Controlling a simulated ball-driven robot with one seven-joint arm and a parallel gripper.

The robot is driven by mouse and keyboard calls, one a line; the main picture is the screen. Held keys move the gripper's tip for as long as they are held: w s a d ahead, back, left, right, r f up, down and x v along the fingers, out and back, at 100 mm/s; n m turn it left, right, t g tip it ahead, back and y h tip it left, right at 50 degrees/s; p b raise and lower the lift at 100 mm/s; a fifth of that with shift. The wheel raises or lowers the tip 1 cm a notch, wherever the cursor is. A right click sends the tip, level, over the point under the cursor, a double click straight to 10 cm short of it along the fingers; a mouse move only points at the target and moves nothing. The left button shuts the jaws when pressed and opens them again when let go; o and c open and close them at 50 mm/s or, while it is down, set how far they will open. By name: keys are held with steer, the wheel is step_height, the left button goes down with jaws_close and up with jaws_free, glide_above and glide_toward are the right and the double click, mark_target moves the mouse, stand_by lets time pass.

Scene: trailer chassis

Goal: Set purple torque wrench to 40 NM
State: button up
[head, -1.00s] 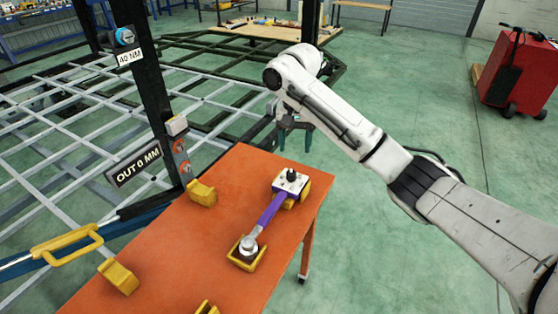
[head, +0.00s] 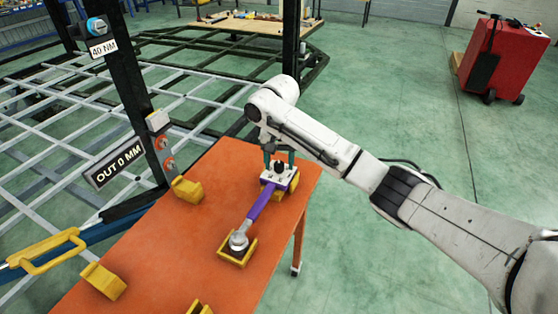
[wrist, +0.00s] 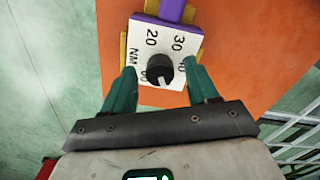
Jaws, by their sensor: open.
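The purple torque wrench (head: 260,203) lies on the orange table, its round metal head (head: 239,241) in one yellow holder and its white dial block (head: 282,180) on another. In the wrist view the white dial face (wrist: 143,28) shows 20, 30 and NM; a number at the right is partly hidden by a finger. The black knob (wrist: 160,70) has a white mark pointing downward, slightly right; the number there cannot be read. My gripper (head: 279,158) is open above the dial block. Its green fingers (wrist: 160,76) stand on either side of the knob, apparently without touching it.
A 40 NM label (head: 103,49) hangs on the dark post, with an OUT 0 MM sign (head: 119,167) lower down. Empty yellow holders (head: 187,189) stand on the orange table (head: 150,265). The floor to the right is clear up to a red cart (head: 505,62).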

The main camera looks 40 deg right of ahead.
steer(key=shift+c, duration=0.2)
steer(key=c, duration=1)
steer(key=shift+r, duration=0.1)
steer(key=shift+a+r+p, duration=0.1)
steer(key=shift+p, duration=0.8)
steer(key=shift+r+n+p, duration=0.1)
steer(key=shift+n+p, duration=0.5)
steer(key=shift+p, duration=0.6)
steer(key=n+p, duration=0.1)
steer(key=p, duration=0.2)
steer(key=shift+n, duration=0.3)
steer(key=n+p, duration=0.2)
steer(key=n, duration=0.2)
steer(key=shift+f, duration=0.2)
steer(key=shift+n+p, duration=0.75)
steer(key=shift+n, duration=1.65)
